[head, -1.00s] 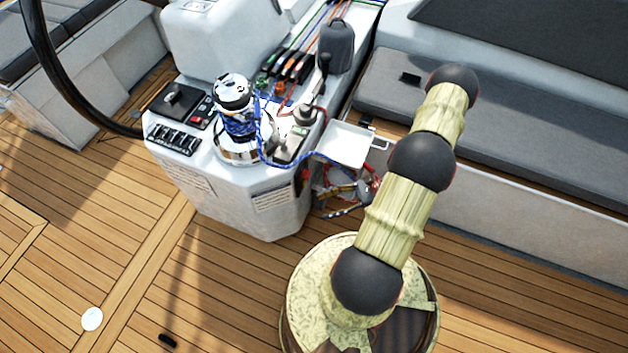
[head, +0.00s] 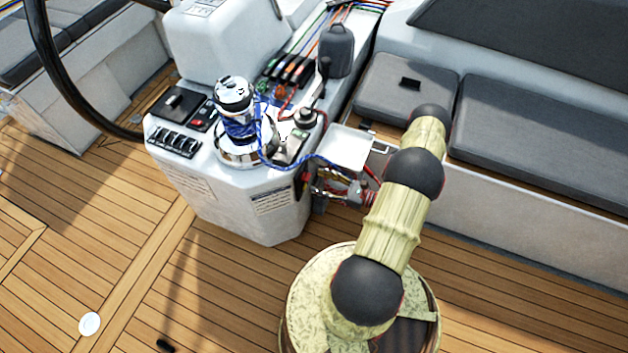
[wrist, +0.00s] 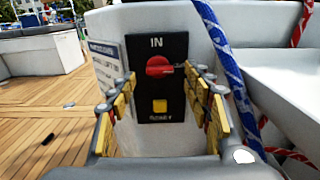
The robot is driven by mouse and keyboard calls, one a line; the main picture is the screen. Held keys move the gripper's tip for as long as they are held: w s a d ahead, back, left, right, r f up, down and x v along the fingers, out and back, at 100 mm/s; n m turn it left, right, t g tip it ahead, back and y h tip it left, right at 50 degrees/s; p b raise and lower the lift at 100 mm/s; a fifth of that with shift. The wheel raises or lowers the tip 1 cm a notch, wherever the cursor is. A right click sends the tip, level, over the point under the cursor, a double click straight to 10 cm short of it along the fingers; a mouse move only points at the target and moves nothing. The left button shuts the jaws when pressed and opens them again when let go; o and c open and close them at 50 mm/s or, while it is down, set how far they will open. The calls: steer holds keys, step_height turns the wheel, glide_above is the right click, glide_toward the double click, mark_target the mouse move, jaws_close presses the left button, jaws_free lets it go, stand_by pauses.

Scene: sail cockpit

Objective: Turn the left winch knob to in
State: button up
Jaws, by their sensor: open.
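The red winch knob (wrist: 158,66) sits on a black panel (wrist: 147,88) on the white pedestal's side in the wrist view. "IN" is printed above it; a yellow square (wrist: 160,106) and small, unclear lettering are below. The knob's narrow end seems to point right, away from "IN". My gripper (wrist: 161,78) is open, with one finger to each side of the panel and the knob between them. I cannot tell whether a finger touches the panel.
A chrome winch (head: 234,95) with blue rope stands on the pedestal (head: 235,205). The rope (wrist: 222,55) hangs just right of the panel. A white tray (head: 345,148) juts out above my gripper. A cushioned bench (head: 520,125) is at right.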

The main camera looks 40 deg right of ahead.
mark_target(307, 177)
steer(key=shift+x, duration=1.55)
steer(key=shift+c, duration=0.7)
steer(key=c, duration=1)
